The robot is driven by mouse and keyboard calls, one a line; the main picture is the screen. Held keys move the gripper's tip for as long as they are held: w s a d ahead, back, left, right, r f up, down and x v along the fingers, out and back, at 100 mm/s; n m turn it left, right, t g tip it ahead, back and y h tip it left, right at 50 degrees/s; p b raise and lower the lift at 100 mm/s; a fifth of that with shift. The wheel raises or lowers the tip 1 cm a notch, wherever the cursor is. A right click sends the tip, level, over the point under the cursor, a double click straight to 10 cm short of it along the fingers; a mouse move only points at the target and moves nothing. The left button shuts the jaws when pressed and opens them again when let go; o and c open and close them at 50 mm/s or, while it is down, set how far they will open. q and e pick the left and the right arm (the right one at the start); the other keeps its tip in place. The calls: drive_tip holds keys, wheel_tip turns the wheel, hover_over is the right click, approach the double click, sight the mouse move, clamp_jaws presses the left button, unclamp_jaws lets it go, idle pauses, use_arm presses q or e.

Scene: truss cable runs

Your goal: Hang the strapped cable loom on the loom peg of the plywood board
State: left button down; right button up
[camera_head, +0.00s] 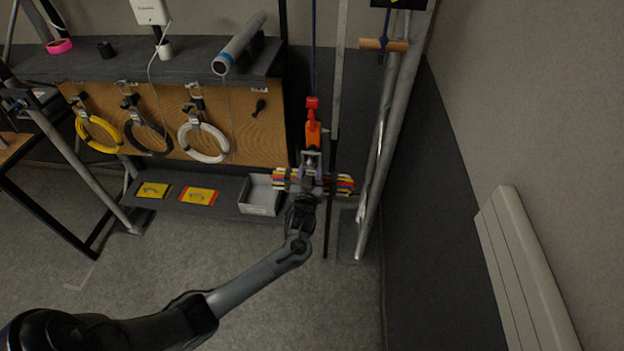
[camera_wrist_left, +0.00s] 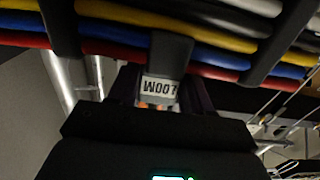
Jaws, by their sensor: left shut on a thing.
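The strapped cable loom (camera_head: 344,184), a bundle of red, yellow, blue and white cables, lies crosswise in my left gripper (camera_head: 310,172), which is shut on it. In the left wrist view the loom (camera_wrist_left: 120,28) spans the top, with dark straps and an upside-down "LOOM" tag (camera_wrist_left: 160,88). The plywood board (camera_head: 236,140) stands behind and left of the gripper. A small black peg-like fitting (camera_head: 260,106) shows bare at its right part, left of and above the loom. Its label is too small to read, so I cannot tell whether it is the loom peg.
Yellow (camera_head: 97,133), black (camera_head: 149,137) and white (camera_head: 203,142) coils hang on the board. A grey bin (camera_head: 261,194) stands on the shelf below. A red-orange fitting (camera_head: 312,124) hangs on a blue line just above my gripper. Metal poles (camera_head: 387,130) stand to the right.

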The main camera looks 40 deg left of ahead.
use_arm(q)
drive_tip(key=shift+r+p, duration=0.95)
drive_tip(key=shift+r, duration=0.4)
drive_tip(key=shift+f, duration=0.25)
drive_tip(key=shift+s+d+r+p, duration=0.25)
drive_tip(key=shift+s+d+p, duration=0.15)
drive_tip(key=shift+s+p, duration=0.25)
drive_tip(key=shift+s+d+r+p, duration=0.2)
drive_tip(key=shift+s+d+p, duration=0.2)
drive_tip(key=shift+p, duration=0.3)
drive_tip(key=shift+s+d+r+p, duration=0.35)
drive_tip(key=shift+s+p, duration=0.15)
drive_tip(key=shift+p, duration=0.2)
drive_tip(key=shift+p+v, duration=0.5)
drive_tip(key=shift+v, duration=0.3)
drive_tip(key=shift+p+v, duration=1)
drive_tip(key=shift+v, duration=0.75)
drive_tip(key=shift+s+d+f, duration=0.15)
drive_tip(key=shift+s, duration=0.05)
